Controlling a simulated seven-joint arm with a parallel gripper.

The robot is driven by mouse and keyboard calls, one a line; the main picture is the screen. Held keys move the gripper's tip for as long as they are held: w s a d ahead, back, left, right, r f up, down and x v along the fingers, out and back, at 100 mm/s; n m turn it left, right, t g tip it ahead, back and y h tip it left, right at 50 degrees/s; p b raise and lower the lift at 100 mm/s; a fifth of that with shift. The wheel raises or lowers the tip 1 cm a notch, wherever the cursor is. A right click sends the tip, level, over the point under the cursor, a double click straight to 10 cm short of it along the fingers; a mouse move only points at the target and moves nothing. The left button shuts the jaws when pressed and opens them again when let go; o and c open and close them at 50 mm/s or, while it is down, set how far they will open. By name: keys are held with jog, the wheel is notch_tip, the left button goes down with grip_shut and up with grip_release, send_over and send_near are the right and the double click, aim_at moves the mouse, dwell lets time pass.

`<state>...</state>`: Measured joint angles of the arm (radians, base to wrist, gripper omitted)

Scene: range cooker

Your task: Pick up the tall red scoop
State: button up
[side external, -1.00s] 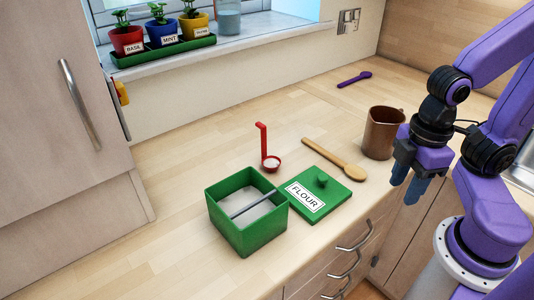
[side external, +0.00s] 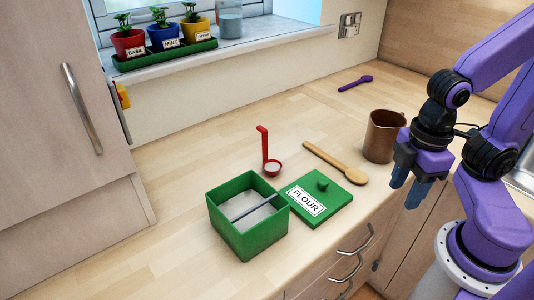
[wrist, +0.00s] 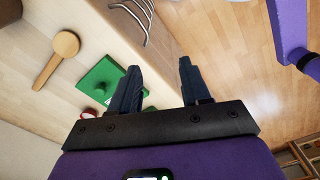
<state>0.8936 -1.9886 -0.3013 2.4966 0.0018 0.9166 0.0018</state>
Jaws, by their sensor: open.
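The tall red scoop (side external: 265,152) stands on the worktop behind the green flour box, its handle upright and its small bowl at the base holding something white. In the wrist view a bit of red (wrist: 89,114) shows at the left, beside the green lid. My gripper (side external: 406,193) is at the right in the side view, pointing down near the worktop's front edge, well away from the scoop. In the wrist view my gripper (wrist: 160,85) has its two fingers wide apart with nothing between them.
The open green box (side external: 248,240) holds white flour with a grey bar across it. The FLOUR lid (side external: 330,205), a wooden spoon (side external: 335,162) and a brown jug (side external: 382,137) stand between the scoop and my gripper. A purple spoon (side external: 356,82) lies farther back. The worktop left of the scoop is clear.

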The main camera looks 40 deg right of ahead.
jog(key=w+a+r+m, duration=0.3)
jog(key=w+a, duration=0.2)
jog(key=w, duration=0.3)
notch_tip(320, 180, up, 6)
jog(key=m, duration=1)
send_over(265, 134)
jog(key=f, duration=1.6)
jog(key=shift+w+d+f, duration=0.15)
jog(key=shift+w+f, duration=0.05)
jog(key=shift+w, duration=0.05)
grip_shut()
